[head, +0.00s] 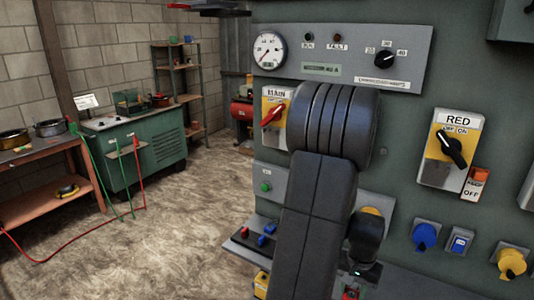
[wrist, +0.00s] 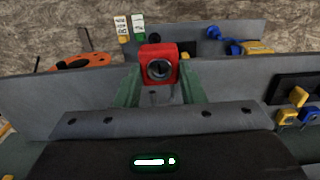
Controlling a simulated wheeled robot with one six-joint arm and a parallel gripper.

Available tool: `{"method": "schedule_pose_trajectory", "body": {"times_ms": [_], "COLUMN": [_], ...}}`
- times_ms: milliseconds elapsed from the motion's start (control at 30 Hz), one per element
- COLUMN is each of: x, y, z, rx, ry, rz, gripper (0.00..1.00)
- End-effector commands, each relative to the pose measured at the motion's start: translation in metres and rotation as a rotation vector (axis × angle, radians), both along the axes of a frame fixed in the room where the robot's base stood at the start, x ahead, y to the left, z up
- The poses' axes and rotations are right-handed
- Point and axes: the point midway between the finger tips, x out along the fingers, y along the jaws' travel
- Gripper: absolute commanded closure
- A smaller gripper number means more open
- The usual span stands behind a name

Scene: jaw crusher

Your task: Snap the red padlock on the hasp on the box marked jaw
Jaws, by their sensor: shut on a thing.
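The red padlock (wrist: 158,50) shows in the wrist view between the two green fingers of my gripper (wrist: 160,88). The gripper is shut on it, and a dark round feature faces the camera. Its shackle cannot be made out. In the head view my gripper (head: 355,285) is low in front of the panel, mostly hidden by my arm. I cannot read the word jaw on any box. A box marked RED (head: 449,147), with a black rotary handle, is on the panel at right. The hasp cannot be made out.
A box (head: 274,106) with a red handle is partly behind my arm. A ledge with red and blue padlocks (head: 266,235) is at lower left of the panel. Blue and yellow sockets (head: 425,236) stick out at lower right. Open floor (head: 170,235) lies left.

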Motion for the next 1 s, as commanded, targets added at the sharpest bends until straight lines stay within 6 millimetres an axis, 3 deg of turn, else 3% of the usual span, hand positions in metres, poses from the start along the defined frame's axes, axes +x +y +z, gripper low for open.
{"method": "schedule_pose_trajectory", "body": {"times_ms": [367,567,800,1000], "x": [0.04,0.07,0.117,0.14], "y": [0.033,0.064,0.136,0.194], "z": [-0.015,-0.029,-0.057,-0.078], "rx": [0.001,0.001,0.0,0.0], "ry": [0.001,0.001,0.002,0.002], "rz": [0.106,0.193,0.361,0.479], "gripper": [0.88,0.88,0.88,0.88]}}
